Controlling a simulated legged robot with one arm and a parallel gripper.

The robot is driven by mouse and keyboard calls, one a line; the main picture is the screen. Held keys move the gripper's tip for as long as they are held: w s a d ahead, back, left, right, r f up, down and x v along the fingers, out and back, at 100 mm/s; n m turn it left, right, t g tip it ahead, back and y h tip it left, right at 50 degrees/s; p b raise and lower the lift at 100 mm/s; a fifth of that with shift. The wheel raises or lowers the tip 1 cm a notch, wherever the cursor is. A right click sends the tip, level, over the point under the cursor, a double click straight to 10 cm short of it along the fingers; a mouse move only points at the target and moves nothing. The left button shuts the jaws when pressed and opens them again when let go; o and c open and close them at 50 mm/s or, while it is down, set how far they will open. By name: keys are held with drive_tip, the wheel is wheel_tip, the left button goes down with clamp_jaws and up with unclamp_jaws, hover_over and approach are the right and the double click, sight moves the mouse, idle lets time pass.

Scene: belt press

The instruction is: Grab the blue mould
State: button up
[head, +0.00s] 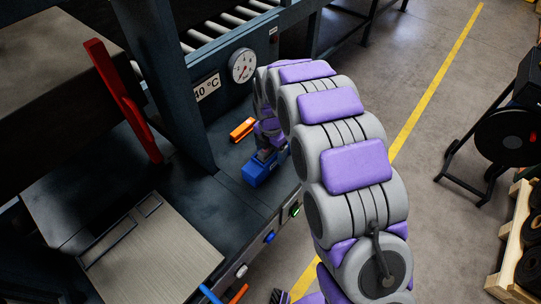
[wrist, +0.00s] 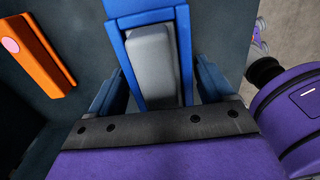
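The blue mould (head: 259,170) sits on the dark bench top of the press, near its front edge, in the head view. In the wrist view the blue mould (wrist: 117,13) runs up between my fingers, with a grey block lying along its middle. My gripper (head: 268,150) points down at the mould from above. In the wrist view the two dark blue fingers of my gripper (wrist: 160,85) stand on either side of the mould, very close to it. Whether they touch it or leave a thin gap cannot be told. The fingertips are partly hidden.
An orange piece (head: 242,129) lies behind the mould, and at the left of the wrist view (wrist: 37,55). The press has a gauge (head: 243,65), a red lever (head: 124,100) and a dark post. A beige plate (head: 160,255) lies front left. Buttons (head: 269,237) line the bench front.

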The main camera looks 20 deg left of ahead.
drive_tip(key=c, duration=1.3)
drive_tip(key=shift+o, duration=0.2)
drive_tip(key=shift+r, duration=0.1)
drive_tip(key=shift+r, duration=1.6)
drive_tip(key=shift+s+d+r+p, duration=0.2)
drive_tip(key=shift+s+d+p, duration=0.15)
drive_tip(key=shift+s, duration=0.2)
drive_tip(key=s+d+r, duration=0.1)
drive_tip(key=s+d, duration=0.7)
drive_tip(key=s, duration=0.4)
drive_tip(key=shift+s+p, duration=0.2)
drive_tip(key=shift+p, duration=0.15)
drive_tip(key=shift+r, duration=0.1)
